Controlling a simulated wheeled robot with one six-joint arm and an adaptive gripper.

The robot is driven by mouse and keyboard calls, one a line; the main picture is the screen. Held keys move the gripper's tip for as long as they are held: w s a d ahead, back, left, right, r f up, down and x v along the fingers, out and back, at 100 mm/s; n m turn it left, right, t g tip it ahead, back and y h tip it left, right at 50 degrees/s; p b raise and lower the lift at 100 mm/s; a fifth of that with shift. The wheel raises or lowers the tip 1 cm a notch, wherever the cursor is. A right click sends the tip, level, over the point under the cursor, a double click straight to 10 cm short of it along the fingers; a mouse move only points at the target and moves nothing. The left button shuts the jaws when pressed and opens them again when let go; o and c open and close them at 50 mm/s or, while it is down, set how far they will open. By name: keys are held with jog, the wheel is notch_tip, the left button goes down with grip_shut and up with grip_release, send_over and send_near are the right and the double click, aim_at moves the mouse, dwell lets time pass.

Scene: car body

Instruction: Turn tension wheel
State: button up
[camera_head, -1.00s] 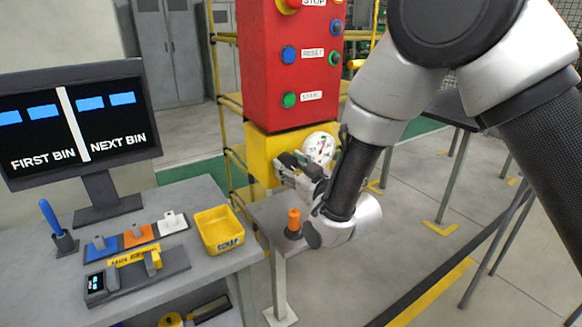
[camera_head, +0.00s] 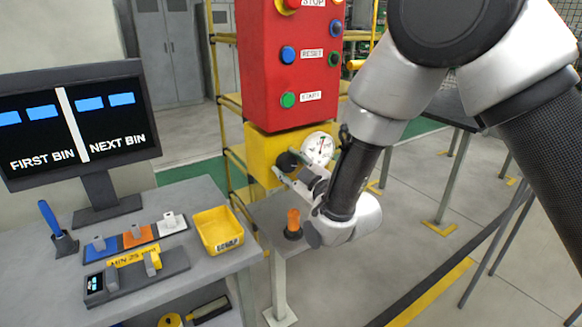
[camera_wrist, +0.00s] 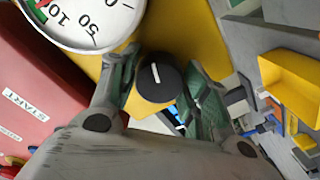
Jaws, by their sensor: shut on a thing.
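The tension wheel (camera_head: 286,161) is a round black knob on the front of a yellow box (camera_head: 262,143). In the wrist view the wheel (camera_wrist: 158,82) shows a white line on its face and sits between my two fingers. My gripper (camera_head: 284,166) is shut on it, one finger on each side; it also fills the wrist view (camera_wrist: 163,84). A white round dial (camera_head: 318,149) stands just right of the wheel, and part of its face (camera_wrist: 82,14) shows at the wrist view's top left. Its needle reading is too small to tell.
A red button panel (camera_head: 290,62) rises above the yellow box. An orange-handled piece (camera_head: 293,219) stands on the small grey stand below my wrist. Left are a workbench with a yellow scrap bin (camera_head: 218,230), colored blocks and a monitor (camera_head: 78,120).

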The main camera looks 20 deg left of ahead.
dwell(0.3)
jog(key=o, duration=0.7)
jog(key=shift+s, duration=0.1)
jog(key=shift+o, duration=0.2)
